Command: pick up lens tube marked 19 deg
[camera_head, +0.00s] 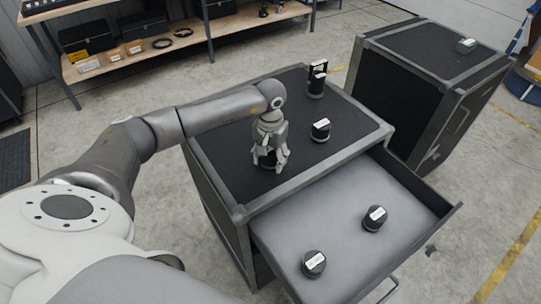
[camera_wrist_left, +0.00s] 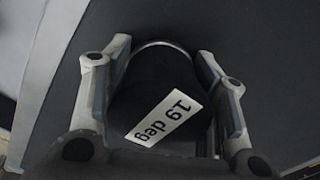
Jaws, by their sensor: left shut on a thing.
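The lens tube marked 19 deg (camera_wrist_left: 150,90) is a black cylinder with a white label reading "19 deg" in the left wrist view. It stands on the black top of the near cabinet (camera_head: 225,165) and is mostly hidden by my gripper in the head view. My left gripper (camera_head: 270,163) points down over it, with its two fingers on either side, shut on the tube. Whether the tube is lifted off the top I cannot tell. My right gripper is not in view.
Another black tube with a white label (camera_head: 321,130) stands just right of the gripper. A taller black object (camera_head: 317,80) stands at the back. The open drawer (camera_head: 290,235) holds two labelled black tubes, one right (camera_head: 374,218) and one near (camera_head: 314,264). A second cabinet (camera_head: 420,50) stands at right.

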